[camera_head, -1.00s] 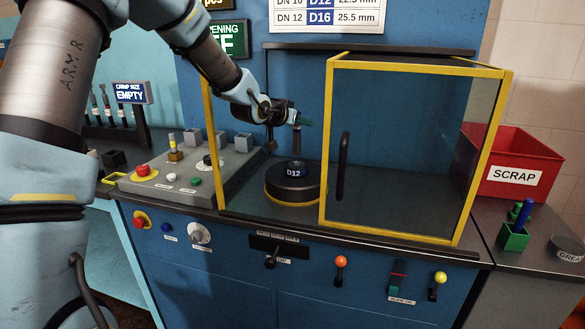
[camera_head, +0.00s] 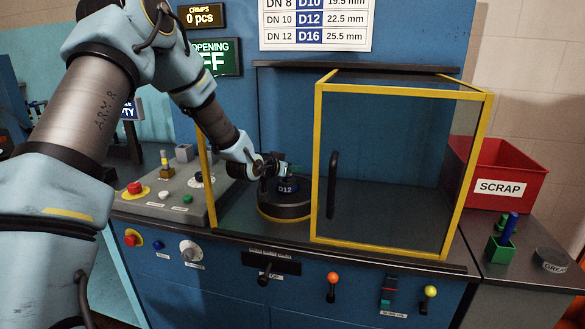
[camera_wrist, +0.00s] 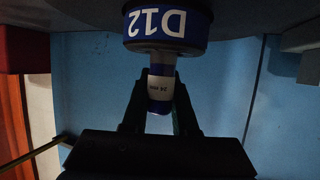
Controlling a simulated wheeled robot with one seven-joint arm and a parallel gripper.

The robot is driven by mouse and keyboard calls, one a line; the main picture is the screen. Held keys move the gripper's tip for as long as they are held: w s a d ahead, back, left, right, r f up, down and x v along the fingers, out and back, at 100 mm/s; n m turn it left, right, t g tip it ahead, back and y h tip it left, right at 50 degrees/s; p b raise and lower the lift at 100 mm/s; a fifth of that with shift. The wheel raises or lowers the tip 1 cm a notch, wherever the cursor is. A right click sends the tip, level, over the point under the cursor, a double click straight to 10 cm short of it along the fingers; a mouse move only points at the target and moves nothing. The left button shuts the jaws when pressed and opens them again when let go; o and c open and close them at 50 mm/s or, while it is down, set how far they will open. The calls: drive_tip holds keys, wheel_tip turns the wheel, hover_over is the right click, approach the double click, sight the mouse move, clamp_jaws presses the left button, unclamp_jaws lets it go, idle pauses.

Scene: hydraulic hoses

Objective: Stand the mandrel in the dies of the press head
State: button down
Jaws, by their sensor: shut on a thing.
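The mandrel (camera_wrist: 160,88) is a slim cylinder with blue bands, a white label and a grey end, seen in the wrist view. My gripper (camera_wrist: 160,80) is shut around its banded part, one finger on each side. In the head view my gripper (camera_head: 281,168) is just above the press head, and the mandrel is mostly hidden there. I cannot tell whether that end is inside the dies.
A yellow-framed clear guard (camera_head: 318,165) stands right of the press head, and a yellow post (camera_head: 205,175) stands to its left. A sloped control panel (camera_head: 165,195) is further left. A red scrap bin (camera_head: 510,165) and green holder (camera_head: 500,247) stand at the right.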

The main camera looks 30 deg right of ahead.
drive_tip(key=c, duration=0.7)
unclamp_jaws()
drive_tip(key=shift+f, duration=0.1)
drive_tip(key=shift+r, duration=0.25)
drive_tip(key=b+v, duration=0.3)
drive_tip(key=v, duration=0.9)
drive_tip(key=shift+f, duration=0.1)
